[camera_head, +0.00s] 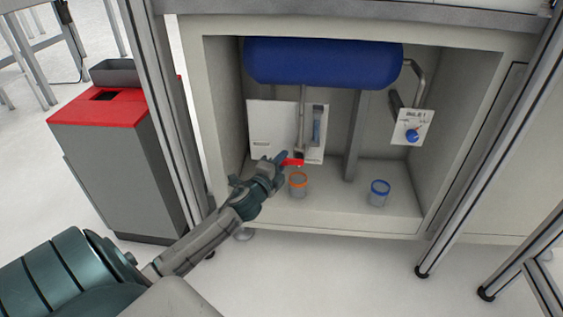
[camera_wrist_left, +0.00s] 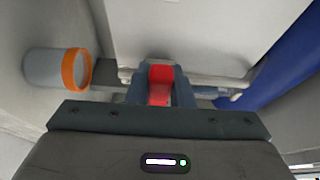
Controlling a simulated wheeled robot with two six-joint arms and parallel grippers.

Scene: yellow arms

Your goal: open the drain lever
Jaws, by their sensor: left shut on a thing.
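The red drain lever (camera_head: 292,162) sits at the lower end of a thin vertical pipe (camera_head: 302,118) below the blue tank (camera_head: 322,62) in the cabinet. My left gripper (camera_head: 281,160) reaches in from the left and is shut on the lever. In the left wrist view the red lever (camera_wrist_left: 161,84) lies between the two fingers of my left gripper (camera_wrist_left: 161,92). The fingers hide part of the lever. My right gripper is in neither view.
An orange-rimmed cup (camera_head: 298,186) stands on the cabinet floor just below the lever. A blue-rimmed cup (camera_head: 378,194) stands further right. A white plate with a blue knob (camera_head: 412,135) is at the right. A red-topped bin (camera_head: 110,150) stands outside, left.

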